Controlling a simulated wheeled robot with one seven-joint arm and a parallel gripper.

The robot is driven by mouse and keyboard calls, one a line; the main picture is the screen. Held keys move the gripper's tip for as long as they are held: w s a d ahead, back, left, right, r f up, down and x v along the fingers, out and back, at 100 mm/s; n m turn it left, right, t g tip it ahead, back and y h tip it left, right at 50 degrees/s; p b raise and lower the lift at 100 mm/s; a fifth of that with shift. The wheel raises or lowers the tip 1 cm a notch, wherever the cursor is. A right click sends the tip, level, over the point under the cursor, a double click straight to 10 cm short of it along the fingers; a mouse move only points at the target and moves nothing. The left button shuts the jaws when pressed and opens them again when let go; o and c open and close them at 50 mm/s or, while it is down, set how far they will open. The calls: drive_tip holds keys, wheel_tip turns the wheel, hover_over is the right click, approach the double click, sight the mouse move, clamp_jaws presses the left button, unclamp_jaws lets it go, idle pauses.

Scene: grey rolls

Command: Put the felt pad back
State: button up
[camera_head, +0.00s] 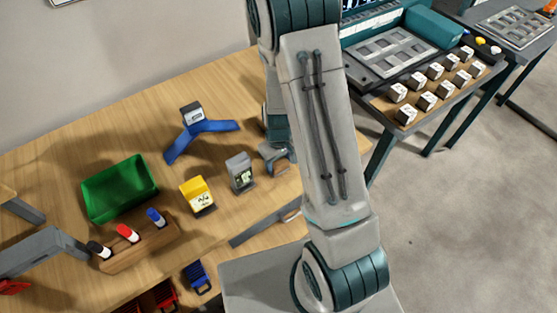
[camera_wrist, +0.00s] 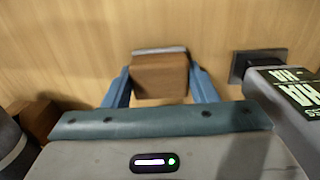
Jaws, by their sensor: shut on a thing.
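The felt pad (camera_wrist: 160,76) is a brown block with a thin grey layer along its far edge. It shows in the wrist view between the two blue fingers of my gripper (camera_wrist: 161,84), which is shut on it. Plain wooden tabletop lies beyond the pad; I cannot tell whether the pad touches it. In the head view my arm hides the pad and the fingers; only part of my wrist shows beside the arm. No place for the pad can be made out for certain.
A grey labelled box (camera_head: 240,173) stands close to my wrist, with a yellow box (camera_head: 198,196) to its left. A blue three-armed stand (camera_head: 203,137) lies behind. A green bin (camera_head: 121,188) and a wooden marker rack (camera_head: 139,244) are further left.

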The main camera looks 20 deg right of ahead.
sight(278, 163)
drive_tip(key=o, duration=1)
drive_tip(key=shift+r, duration=0.1)
wheel_tip(278, 163, up, 12)
drive_tip(key=b, duration=0.1)
drive_tip(key=s+r+m+t, duration=0.1)
drive_tip(key=s+r, duration=0.3)
drive_tip(key=r, duration=0.1)
drive_tip(key=s+r+m+t, duration=0.1)
drive_tip(key=s+r, duration=0.4)
drive_tip(key=s+r+m+t, duration=0.1)
drive_tip(key=s+r, duration=0.4)
drive_tip(key=shift+s+r+m, duration=0.15)
drive_tip(key=shift+m, duration=0.15)
